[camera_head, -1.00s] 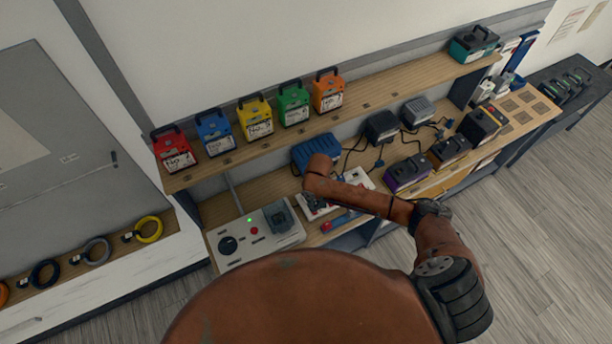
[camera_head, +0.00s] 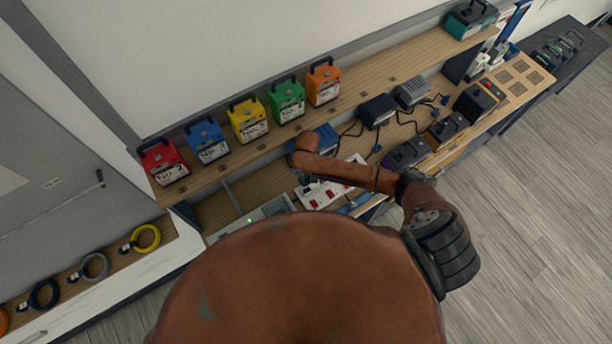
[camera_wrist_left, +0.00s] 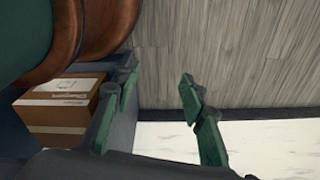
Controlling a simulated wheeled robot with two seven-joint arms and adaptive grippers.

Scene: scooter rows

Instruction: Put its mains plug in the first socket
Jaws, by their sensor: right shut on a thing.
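The white socket strip (camera_head: 347,189) with red switches lies on the lower bench, partly covered by my right arm. My right gripper (camera_head: 309,184) points down at the strip's left end, mostly hidden under its own wrist. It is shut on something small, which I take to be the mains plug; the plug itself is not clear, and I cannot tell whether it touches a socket. A blue charger (camera_head: 327,136) stands just behind my wrist, partly hidden. In the left wrist view my left gripper (camera_wrist_left: 158,85) is open and empty, its fingers wide apart.
Red, blue, yellow, green and orange numbered packs (camera_head: 248,120) line the upper shelf. Dark chargers (camera_head: 376,111) with cables stand right of the strip. A grey panel (camera_head: 250,222) with a green light lies left. A cardboard box (camera_wrist_left: 58,105) is beside my left gripper.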

